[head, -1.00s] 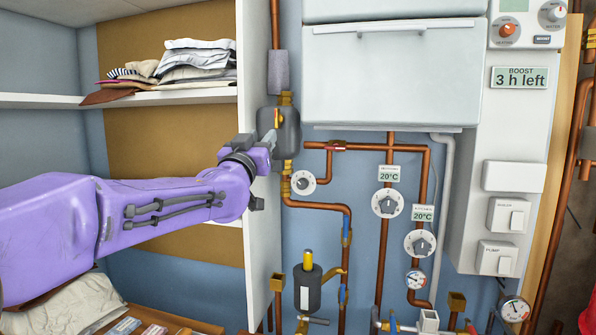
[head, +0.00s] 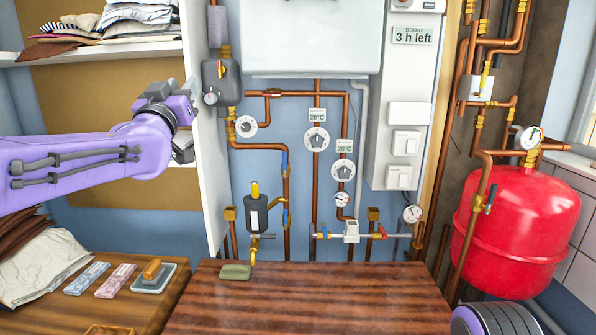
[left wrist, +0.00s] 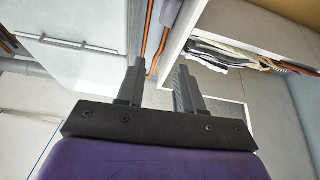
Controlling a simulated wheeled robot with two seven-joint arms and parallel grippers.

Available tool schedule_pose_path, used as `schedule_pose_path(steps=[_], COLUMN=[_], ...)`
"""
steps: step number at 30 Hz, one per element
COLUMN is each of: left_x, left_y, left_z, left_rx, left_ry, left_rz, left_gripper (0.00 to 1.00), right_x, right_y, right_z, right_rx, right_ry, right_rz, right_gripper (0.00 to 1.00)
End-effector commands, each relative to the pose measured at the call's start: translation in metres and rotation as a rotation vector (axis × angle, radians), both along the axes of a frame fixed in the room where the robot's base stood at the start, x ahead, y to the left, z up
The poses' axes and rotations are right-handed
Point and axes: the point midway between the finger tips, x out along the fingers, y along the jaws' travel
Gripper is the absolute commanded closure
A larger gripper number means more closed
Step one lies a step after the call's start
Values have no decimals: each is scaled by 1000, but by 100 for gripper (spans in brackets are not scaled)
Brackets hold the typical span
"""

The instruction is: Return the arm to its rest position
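My left arm (head: 75,165) is purple and reaches in from the left in the head view. Its gripper (head: 188,90) is raised in front of the edge of the white shelf unit, just left of a dark grey pipe fitting (head: 222,78) with a small round knob. In the head view a gap shows between the gripper and the fitting. In the left wrist view the gripper's two dark fingers (left wrist: 160,80) stand apart with nothing between them. My right gripper is in neither view.
White shelves (head: 100,52) with folded clothes are at the left. Copper pipes, dials and a white boiler (head: 310,35) cover the wall. A red tank (head: 517,225) stands at the right.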

Motion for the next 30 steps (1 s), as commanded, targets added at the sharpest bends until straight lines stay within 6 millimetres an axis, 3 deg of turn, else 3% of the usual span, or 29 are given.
schedule_pose_path(steps=[10, 17, 20, 23, 26, 30], left_x=[2, 6, 3, -7, -32, -90], left_y=[9, 20, 25, 32, 40, 51], left_z=[-74, -163, -219, -289, -376, -491], left_rx=[-143, -221, -259, -303, -347, -395], left_ry=[71, 193, 274, 379, 518, 725], left_rz=[-8, 16, 35, 66, 115, 195], left_gripper=[64, 64, 64, 64, 64, 64], right_x=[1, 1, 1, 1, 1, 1], right_y=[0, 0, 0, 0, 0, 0], right_z=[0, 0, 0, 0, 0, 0], right_rx=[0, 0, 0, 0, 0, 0], right_ry=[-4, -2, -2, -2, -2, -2], right_rz=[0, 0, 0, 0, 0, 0], right_gripper=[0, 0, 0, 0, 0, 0])
